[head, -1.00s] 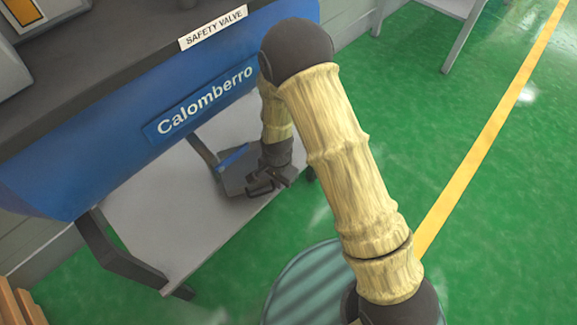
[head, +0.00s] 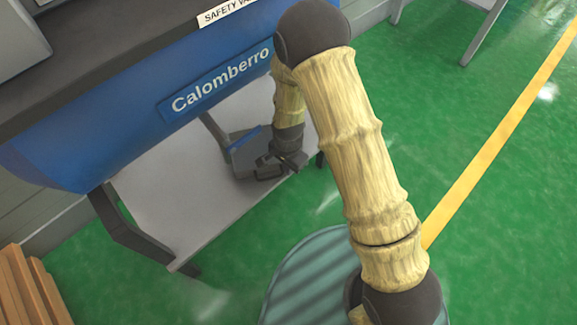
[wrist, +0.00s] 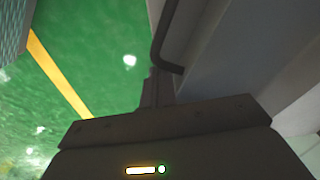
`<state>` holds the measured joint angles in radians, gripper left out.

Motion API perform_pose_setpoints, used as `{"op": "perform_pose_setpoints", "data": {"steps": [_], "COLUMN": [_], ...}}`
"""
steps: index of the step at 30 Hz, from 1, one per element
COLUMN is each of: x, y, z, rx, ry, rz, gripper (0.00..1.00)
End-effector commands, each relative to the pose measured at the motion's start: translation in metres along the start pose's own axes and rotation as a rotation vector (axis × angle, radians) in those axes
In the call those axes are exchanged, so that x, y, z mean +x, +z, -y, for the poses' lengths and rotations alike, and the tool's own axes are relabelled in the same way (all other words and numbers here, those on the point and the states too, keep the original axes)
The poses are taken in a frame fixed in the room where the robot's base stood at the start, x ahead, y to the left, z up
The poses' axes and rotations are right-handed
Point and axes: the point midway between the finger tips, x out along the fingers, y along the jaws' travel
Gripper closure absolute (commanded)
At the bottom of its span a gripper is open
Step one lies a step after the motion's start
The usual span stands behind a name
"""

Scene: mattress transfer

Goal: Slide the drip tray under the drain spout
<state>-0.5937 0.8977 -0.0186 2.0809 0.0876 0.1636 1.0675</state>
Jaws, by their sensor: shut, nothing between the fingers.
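A dark grey, shallow tray with a bluish inside, which looks like the drip tray (head: 243,152), sits on the low grey shelf (head: 185,205) under the blue machine. My gripper (head: 284,166) is low at the tray's right front side, near the shelf's right end. It is shut and empty; I cannot tell if it touches the tray. In the wrist view the narrow fingers (wrist: 156,88) are together, beside a bent dark bar (wrist: 167,45) and a large grey surface. I cannot make out the drain spout; the machine body and my arm cover much of that area.
The blue machine (head: 110,130) labelled Calomberro overhangs the shelf. A dark shelf leg (head: 122,232) stands at the left front, and wooden slats (head: 30,290) lie at lower left. Green floor (head: 480,225) with a yellow line is open on the right.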

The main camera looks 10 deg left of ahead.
Motion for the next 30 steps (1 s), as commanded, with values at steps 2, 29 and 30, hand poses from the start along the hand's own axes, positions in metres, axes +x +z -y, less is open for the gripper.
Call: {"op": "perform_pose_setpoints", "data": {"steps": [2, 29, 30], "x": [0.000, -0.069, -0.072], "y": [0.000, 0.001, 0.001], "z": [0.000, 0.000, 0.000], "rx": [0.000, -0.001, -0.001], "ry": [0.000, -0.001, -0.001], "rz": [0.000, -0.001, -0.001], "gripper": [1.00, 1.00, 1.00]}}
